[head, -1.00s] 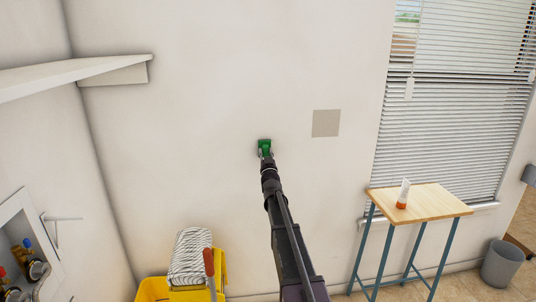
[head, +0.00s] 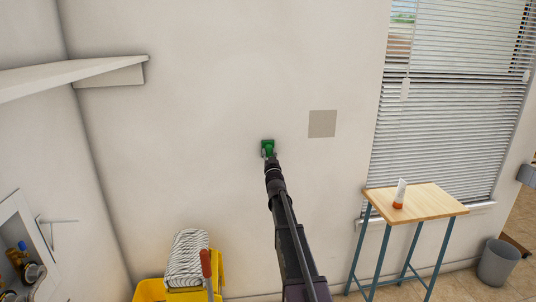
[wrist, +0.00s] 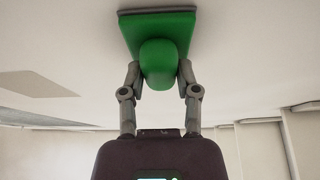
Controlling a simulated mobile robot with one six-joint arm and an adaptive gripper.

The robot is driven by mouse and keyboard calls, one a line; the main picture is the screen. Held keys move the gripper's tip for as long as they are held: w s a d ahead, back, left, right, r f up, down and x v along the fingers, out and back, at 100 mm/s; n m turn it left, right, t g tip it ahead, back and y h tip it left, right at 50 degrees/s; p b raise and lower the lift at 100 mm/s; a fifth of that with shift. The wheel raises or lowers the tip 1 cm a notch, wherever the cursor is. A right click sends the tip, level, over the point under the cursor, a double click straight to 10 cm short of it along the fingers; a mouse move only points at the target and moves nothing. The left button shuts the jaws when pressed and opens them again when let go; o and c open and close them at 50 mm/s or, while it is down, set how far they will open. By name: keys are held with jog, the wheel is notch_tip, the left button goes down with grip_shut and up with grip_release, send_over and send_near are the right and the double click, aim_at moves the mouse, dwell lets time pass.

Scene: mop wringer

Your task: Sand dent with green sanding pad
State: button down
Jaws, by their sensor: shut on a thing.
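The green sanding pad (head: 268,144) is at the white wall (head: 220,80), near the middle of the head view. In the wrist view the pad (wrist: 157,22) shows as a green block with a rounded knob and a grey edge layer, flat against or very close to the wall. My gripper (wrist: 159,84) is shut on the pad's knob, one finger on each side; it also shows in the head view (head: 269,155). The dent cannot be made out; the pad and gripper cover part of the wall.
A beige square patch (head: 322,124) is on the wall to the right. A small wooden table (head: 425,199) with a white and orange tube (head: 399,194) stands below the window blinds (head: 450,110).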

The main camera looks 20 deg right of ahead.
dwell(0.4)
jog(key=shift+s+d, duration=0.15)
jog(key=shift+d, duration=0.6)
jog(key=shift+s+d, duration=0.15)
jog(key=shift+d, duration=0.6)
jog(key=shift+a, duration=0.15)
jog(key=shift+w+a, duration=0.25)
jog(key=shift+a, duration=0.4)
jog(key=shift+w+a, duration=0.25)
jog(key=shift+a, duration=0.4)
jog(key=shift+a, duration=0.15)
jog(key=shift+w+a, duration=0.2)
jog(key=shift+a, duration=0.45)
jog(key=shift+w+a, duration=0.15)
jog(key=shift+a, duration=0.5)
